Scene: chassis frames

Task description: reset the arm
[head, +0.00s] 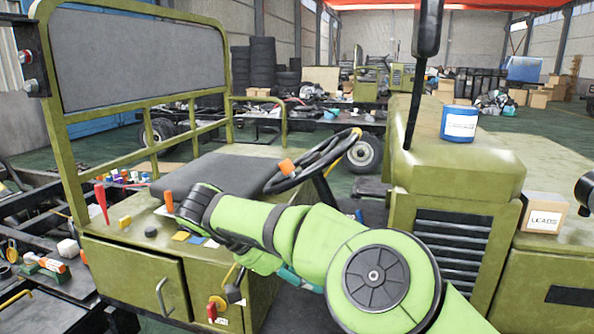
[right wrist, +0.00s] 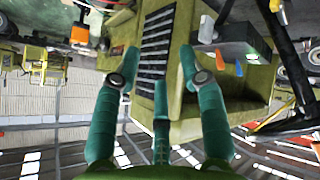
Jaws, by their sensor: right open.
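My right arm (head: 300,228), light green with dark joint caps, comes in from the bottom right of the head view. It is bent and reaches left in front of the olive vehicle. A bit of teal shows below the forearm there, but the fingertips are hidden. In the right wrist view my right gripper (right wrist: 158,62) has its teal fingers spread apart with nothing between them. Beyond the fingers is an olive vehicle body with a dark slatted grille (right wrist: 156,42). My left gripper is not in view.
The vehicle's steering wheel (head: 312,162) and olive control box (head: 135,270) stand close to the arm. A red-handled screwdriver (head: 101,200) stands on the box. A blue can (head: 459,124) sits on the hood, and a cardboard box (head: 543,212) is at right.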

